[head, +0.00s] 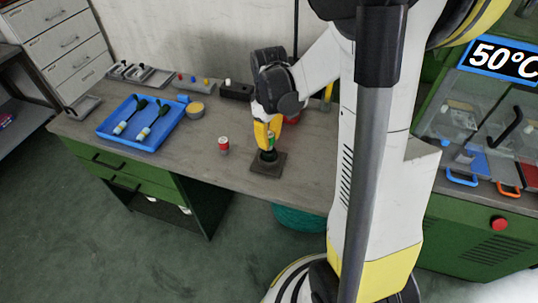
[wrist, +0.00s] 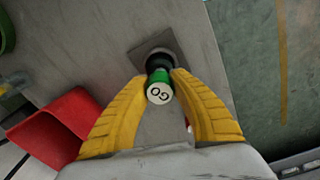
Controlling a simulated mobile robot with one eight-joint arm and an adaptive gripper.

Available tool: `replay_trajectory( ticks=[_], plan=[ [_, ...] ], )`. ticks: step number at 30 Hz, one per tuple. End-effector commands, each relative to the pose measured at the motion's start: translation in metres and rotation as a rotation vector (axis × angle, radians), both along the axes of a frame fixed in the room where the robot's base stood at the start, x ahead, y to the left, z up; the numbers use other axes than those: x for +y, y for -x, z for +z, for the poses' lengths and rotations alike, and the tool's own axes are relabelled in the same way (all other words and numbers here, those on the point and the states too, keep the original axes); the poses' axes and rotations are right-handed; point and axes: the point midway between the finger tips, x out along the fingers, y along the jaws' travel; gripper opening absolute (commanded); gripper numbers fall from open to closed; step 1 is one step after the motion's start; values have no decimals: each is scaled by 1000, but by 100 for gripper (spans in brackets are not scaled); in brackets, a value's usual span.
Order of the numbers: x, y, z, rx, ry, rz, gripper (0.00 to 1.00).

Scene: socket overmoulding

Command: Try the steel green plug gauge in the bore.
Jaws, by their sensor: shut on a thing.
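The green plug gauge (wrist: 159,76) has a white end cap marked GO, which faces the camera in the wrist view. My gripper (wrist: 172,80) is shut on it, with one yellow finger on each side. In the head view the gauge shows as a green patch (head: 271,138) between the fingers. Below it is a dark round socket (wrist: 159,58) on a square grey base plate (head: 266,169), near the bench's front edge. The gauge is over the socket's mouth and hides the bore. I cannot tell whether its tip is inside.
A blue tray (head: 107,130) with two dark-handled tools lies further left. A red bin (wrist: 62,126) is close beside my gripper. Small coloured parts line the back.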

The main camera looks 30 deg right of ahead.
Motion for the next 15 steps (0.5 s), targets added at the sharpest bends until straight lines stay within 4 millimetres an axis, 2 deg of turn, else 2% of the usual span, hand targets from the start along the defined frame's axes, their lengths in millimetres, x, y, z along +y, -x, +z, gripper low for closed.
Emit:
replay_trajectory(
  ticks=[15],
  plan=[
    [0, 0, 32, 0, 0, 0, 0]
  ],
)
